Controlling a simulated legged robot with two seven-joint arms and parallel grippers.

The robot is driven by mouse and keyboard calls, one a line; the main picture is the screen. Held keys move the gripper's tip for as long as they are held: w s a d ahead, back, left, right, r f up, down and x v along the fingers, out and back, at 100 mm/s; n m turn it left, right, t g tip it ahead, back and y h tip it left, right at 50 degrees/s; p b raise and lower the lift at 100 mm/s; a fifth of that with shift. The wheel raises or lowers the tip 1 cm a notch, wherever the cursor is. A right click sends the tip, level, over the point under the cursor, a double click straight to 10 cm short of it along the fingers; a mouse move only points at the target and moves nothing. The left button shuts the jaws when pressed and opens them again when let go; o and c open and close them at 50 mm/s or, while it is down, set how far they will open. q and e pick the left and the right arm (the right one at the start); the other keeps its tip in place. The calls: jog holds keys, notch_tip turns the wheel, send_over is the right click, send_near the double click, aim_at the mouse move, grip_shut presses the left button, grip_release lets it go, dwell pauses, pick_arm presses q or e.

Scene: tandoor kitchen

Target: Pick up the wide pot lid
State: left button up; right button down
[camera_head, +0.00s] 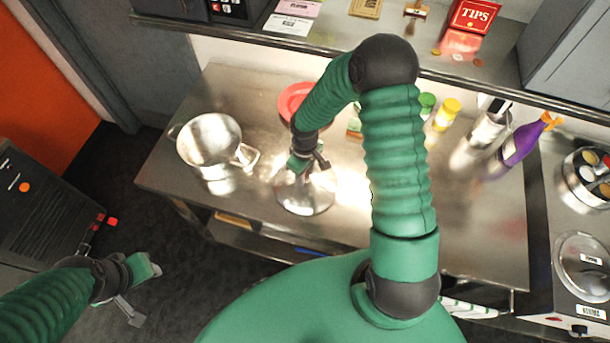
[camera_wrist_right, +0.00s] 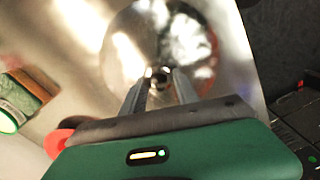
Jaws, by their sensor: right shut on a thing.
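The wide pot lid (camera_head: 305,197) is a shiny round metal disc over the steel table, right of the pot. Its small knob shows between my right fingers in the right wrist view, with the lid (camera_wrist_right: 122,58) spread out beyond. My right gripper (camera_head: 303,168) comes down from above and is shut on the lid's knob; it also shows in the wrist view (camera_wrist_right: 160,78). I cannot tell whether the lid touches the table. My left gripper (camera_head: 146,293) is open and empty, low at the left, over the dark floor and away from the table.
A steel pot (camera_head: 208,140) with a handle stands to the left on the table (camera_head: 250,90). A red plate (camera_head: 293,100) lies behind the lid. Bottles, including a purple one (camera_head: 520,145), stand at the right. A shelf (camera_head: 330,42) runs above the table's back edge.

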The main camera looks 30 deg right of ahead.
aim_at(307, 177)
jog(key=shift+d+r, duration=0.1)
jog(key=shift+r, duration=0.2)
jog(key=shift+w+d+r+b, duration=0.1)
jog(key=shift+r+b, duration=0.1)
jog(key=shift+r, duration=0.35)
jog(key=shift+w+d+r+b, duration=0.1)
jog(key=shift+r+b, duration=0.1)
jog(key=shift+r, duration=0.35)
jog(key=shift+s+a+r, duration=0.15)
jog(key=shift+s+a, duration=0.05)
jog(key=shift+s, duration=0.45)
jog(key=s+a+r+p, duration=0.1)
jog(key=s+a+p, duration=0.1)
jog(key=s, duration=0.5)
jog(key=s+a+p, duration=0.1)
jog(key=s+a, duration=0.2)
jog(key=s, duration=0.4)
jog(key=shift+a+r+p, duration=0.25)
jog(key=shift+r+p, duration=0.1)
jog(key=shift+r, duration=0.05)
